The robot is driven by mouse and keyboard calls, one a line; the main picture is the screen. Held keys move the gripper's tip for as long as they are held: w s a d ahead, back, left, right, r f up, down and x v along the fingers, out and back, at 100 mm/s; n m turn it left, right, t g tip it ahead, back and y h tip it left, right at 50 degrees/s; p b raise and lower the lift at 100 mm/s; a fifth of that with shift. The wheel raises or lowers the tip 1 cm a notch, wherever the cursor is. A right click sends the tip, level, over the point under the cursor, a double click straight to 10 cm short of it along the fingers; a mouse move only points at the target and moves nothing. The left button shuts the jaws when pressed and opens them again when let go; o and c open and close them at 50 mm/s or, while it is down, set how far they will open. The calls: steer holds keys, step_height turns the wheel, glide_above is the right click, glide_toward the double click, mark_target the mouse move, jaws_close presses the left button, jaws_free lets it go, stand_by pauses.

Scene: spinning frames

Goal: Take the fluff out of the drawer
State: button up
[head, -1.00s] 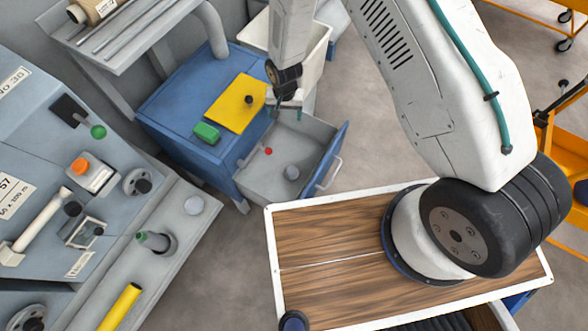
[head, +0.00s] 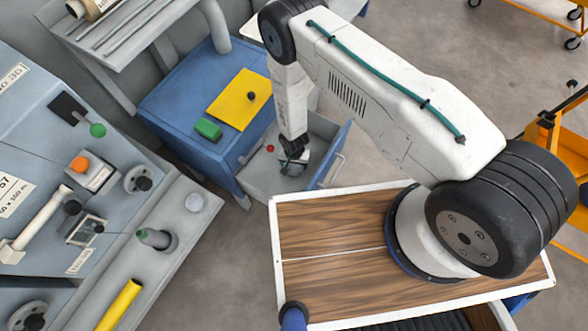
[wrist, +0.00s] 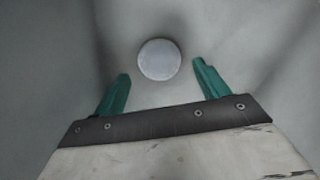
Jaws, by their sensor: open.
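In the head view my gripper hides the fluff.
A small red thing (head: 270,148) lies in the drawer, left of my gripper. The blue cabinet top (head: 175,100) holds a yellow sheet (head: 239,99) and a green block (head: 208,128). The drawer's blue front panel (head: 335,150) stands close on the right. A grey machine (head: 60,140) is at left.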

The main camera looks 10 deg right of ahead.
mark_target(294, 168)
step_height(294, 168, down, 4)
steer(key=shift+r, duration=0.15)
steer(key=shift+s, duration=0.1)
steer(key=c, duration=1)
steer(key=shift+r, duration=0.1)
